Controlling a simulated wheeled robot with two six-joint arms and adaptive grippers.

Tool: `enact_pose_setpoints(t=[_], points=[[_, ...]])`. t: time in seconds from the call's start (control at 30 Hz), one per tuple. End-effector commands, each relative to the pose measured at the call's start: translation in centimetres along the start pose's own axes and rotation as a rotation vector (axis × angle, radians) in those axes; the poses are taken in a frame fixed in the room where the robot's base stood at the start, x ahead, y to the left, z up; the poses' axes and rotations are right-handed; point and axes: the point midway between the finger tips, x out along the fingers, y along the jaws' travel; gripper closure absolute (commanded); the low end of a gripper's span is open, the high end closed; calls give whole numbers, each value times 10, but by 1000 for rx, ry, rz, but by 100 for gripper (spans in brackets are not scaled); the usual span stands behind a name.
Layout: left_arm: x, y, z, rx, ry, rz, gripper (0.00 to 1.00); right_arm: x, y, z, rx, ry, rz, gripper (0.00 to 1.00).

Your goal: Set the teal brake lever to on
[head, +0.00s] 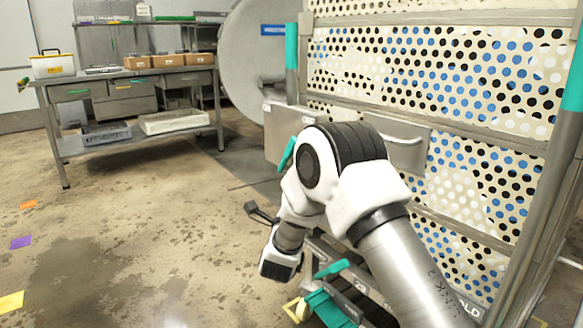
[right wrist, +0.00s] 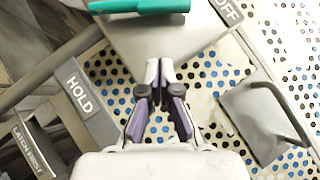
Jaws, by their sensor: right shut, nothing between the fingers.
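A teal bar (right wrist: 138,5), seemingly the brake lever, crosses the top of the right wrist view over a grey plate marked OFF (right wrist: 228,10). My right gripper (right wrist: 160,68) is shut and empty. A teal piece (head: 287,153) shows at the arm's left edge, and another teal handle (head: 332,269) shows low by the cart base; I cannot tell which is the bar. My left gripper is not in view.
The cart's dotted side panel (head: 480,80) fills the right, with teal upright grips (head: 291,60). A grey hooked bracket (right wrist: 262,120) is right of my gripper; a HOLD label (right wrist: 79,94) is left. A steel workbench (head: 140,75) stands back left. The left floor is open.

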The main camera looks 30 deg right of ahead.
Motion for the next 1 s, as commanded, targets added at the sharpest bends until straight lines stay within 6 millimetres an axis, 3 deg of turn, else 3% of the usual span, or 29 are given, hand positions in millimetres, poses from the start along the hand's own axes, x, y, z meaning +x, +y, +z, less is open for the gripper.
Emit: enact_pose_setpoints(t=[0.2,0.4,1.0], points=[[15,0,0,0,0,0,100,48,2,-2,2,2,-3,100],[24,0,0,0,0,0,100,67,2,24,1,-2,-2,100],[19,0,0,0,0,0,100,74,-2,31,-12,-2,12,100]])
